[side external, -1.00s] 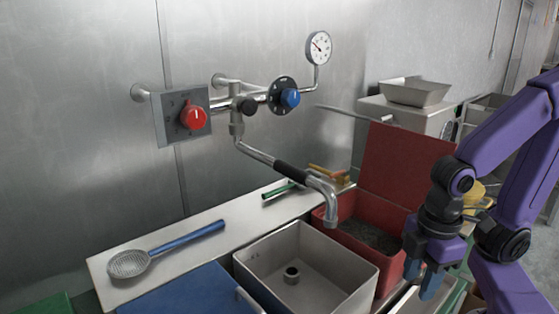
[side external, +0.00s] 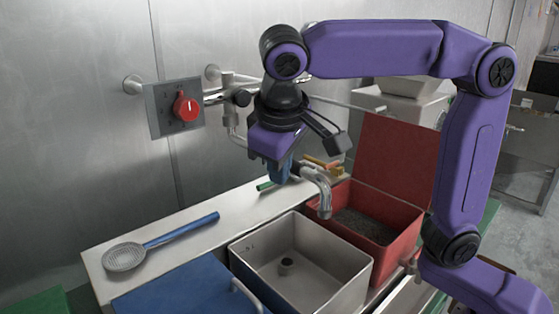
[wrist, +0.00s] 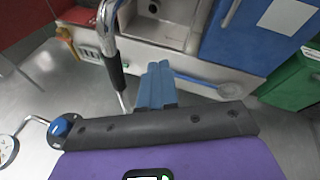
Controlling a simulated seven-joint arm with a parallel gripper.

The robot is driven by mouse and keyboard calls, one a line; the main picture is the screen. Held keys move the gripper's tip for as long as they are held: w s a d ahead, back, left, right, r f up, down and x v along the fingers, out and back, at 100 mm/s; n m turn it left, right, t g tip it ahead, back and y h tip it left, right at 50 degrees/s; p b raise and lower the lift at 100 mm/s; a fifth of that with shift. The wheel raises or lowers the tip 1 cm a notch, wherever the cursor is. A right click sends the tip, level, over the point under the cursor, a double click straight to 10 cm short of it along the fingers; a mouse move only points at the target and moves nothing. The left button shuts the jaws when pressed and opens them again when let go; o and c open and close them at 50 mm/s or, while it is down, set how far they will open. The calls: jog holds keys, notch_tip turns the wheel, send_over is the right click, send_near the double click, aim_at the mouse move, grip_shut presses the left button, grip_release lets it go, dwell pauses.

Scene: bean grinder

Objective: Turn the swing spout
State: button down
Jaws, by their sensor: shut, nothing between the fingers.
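The swing spout is a bent metal tube; its downturned end (side external: 320,190) shows between the steel sink (side external: 252,244) and the red bin (side external: 402,245). Most of its arm is hidden behind my gripper in the side view. In the wrist view the spout's black sleeve (wrist: 116,70) and bright tube run just left of my fingers. My gripper (side external: 282,180) points down by the spout arm, over the back ledge. Its blue fingers (wrist: 155,84) are shut together and hold nothing. A gap shows between them and the sleeve in the wrist view; depth is hard to tell.
A strainer with a blue handle (side external: 182,230) lies on the white ledge (side external: 100,268). A red knob (side external: 187,107) is on the wall plate. The blue knob (wrist: 60,127) and gauge (wrist: 7,149) show near my wrist. The red lid (side external: 392,165) stands up behind the bin.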

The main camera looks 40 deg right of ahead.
notch_tip(320, 180, up, 6)
jog(key=w+a+m+h, duration=0.2)
jog(key=a+m, duration=0.1)
jog(key=m, duration=0.1)
jog(key=w+d+f, duration=0.4)
jog(key=d+f, duration=0.4)
jog(key=shift+d+f+m+t, duration=0.15)
jog(key=shift+f+m+t, duration=0.15)
jog(key=shift+m, duration=0.1)
jog(key=shift+s+d, duration=0.1)
jog(key=w+d+n+t+y, duration=0.1)
jog(key=w+d+n, duration=0.1)
jog(key=d, duration=0.6)
jog(key=w+d+n+t+y, duration=0.1)
jog(key=d+n, duration=0.3)
jog(key=d, duration=0.5)
jog(key=shift+w+y, duration=0.3)
jog(key=shift+w, duration=0.45)
